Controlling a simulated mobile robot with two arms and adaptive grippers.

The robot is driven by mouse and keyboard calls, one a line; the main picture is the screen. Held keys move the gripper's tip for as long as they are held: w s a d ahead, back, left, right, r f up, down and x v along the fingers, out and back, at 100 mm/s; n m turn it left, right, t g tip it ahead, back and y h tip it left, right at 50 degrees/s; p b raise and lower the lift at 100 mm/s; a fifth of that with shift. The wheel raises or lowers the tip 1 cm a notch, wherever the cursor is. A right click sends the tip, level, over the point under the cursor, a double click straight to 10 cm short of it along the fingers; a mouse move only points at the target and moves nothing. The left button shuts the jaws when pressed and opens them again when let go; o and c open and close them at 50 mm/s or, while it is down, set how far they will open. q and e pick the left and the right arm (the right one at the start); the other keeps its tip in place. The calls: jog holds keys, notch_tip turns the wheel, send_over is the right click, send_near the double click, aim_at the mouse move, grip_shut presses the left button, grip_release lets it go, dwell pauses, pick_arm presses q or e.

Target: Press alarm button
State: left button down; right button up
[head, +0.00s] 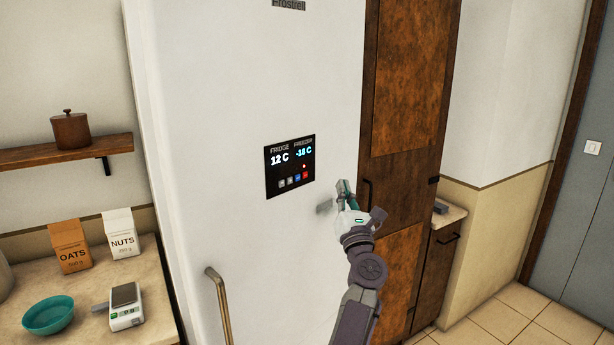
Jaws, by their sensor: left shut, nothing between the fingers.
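The fridge's black control panel (290,160) is on the white fridge door (230,90). It reads 12 C for the fridge and -18 C for the freezer. A small red light glows just above the red one. Which one is the alarm button is too small to read. My left gripper (343,186) is shut and empty, right of the panel and slightly below it, apart from the buttons. My right gripper is not in view.
A fridge handle (219,305) stands out at the lower left of the door. A brown cabinet (405,130) is right of the fridge. The left counter holds a teal bowl (48,315), a scale (126,307) and two food bags. A pot (70,130) sits on a shelf.

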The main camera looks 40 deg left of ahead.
aim_at(305, 175)
pick_arm(q)
jog(key=shift+w+a, duration=0.15)
jog(key=shift+a, duration=1.3)
jog(key=shift+w+a, duration=0.2)
jog(key=shift+a, duration=1.25)
jog(key=shift+w+a, duration=0.15)
jog(key=shift+a, duration=1.3)
jog(key=shift+a+b, duration=0.4)
jog(key=shift+w+a, duration=0.1)
jog(key=shift+a, duration=0.35)
jog(key=shift+d, duration=0.85)
